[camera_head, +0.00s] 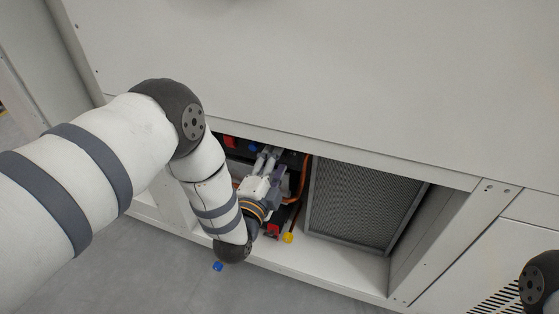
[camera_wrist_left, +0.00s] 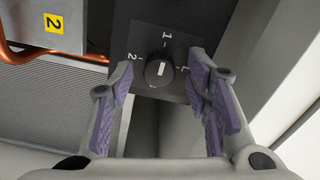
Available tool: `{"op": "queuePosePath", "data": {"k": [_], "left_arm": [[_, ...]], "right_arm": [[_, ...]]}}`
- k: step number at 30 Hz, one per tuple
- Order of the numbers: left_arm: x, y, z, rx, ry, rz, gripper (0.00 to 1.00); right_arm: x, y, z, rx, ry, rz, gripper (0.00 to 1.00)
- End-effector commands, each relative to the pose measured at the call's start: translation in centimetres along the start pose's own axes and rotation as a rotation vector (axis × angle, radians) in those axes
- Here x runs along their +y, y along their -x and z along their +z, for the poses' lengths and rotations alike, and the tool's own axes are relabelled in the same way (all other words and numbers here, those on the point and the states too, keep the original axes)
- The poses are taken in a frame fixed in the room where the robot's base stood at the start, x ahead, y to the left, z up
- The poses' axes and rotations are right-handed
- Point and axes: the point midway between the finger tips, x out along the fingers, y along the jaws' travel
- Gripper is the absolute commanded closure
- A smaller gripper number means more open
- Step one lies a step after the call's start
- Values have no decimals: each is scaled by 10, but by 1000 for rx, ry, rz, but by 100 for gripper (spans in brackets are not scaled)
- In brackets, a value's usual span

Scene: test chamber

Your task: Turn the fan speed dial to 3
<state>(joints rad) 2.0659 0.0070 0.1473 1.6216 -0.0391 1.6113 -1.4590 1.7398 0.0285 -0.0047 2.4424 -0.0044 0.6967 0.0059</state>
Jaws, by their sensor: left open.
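The fan speed dial (camera_wrist_left: 158,72) is a small round dark knob with a white pointer line on a dark panel (camera_wrist_left: 140,40) in the left wrist view. White marks stand around it: a 1 above, a 2 at upper left, and another at the right that I cannot read surely. A mark below the knob is too small to read. My left gripper (camera_wrist_left: 163,70) is open, its purple-padded fingers on either side of the dial. I cannot tell whether they touch it. In the head view the left gripper (camera_head: 266,162) reaches into the cabinet opening; the dial is hidden there. My right gripper is out of view.
The opening's white frame (camera_head: 345,158) surrounds the left arm. A grey mesh filter panel (camera_head: 360,205) stands to the right.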

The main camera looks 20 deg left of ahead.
Motion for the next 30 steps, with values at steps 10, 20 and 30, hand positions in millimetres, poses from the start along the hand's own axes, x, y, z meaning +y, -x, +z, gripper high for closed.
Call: {"op": "queuePosePath", "data": {"k": [10,20,30], "left_arm": [[0,-13,0,0,1,1,56],[0,-12,0,0,1,2,100],[0,-12,0,0,71,1,100]], "right_arm": [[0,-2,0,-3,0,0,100],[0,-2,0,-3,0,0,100],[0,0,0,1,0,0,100]]}}
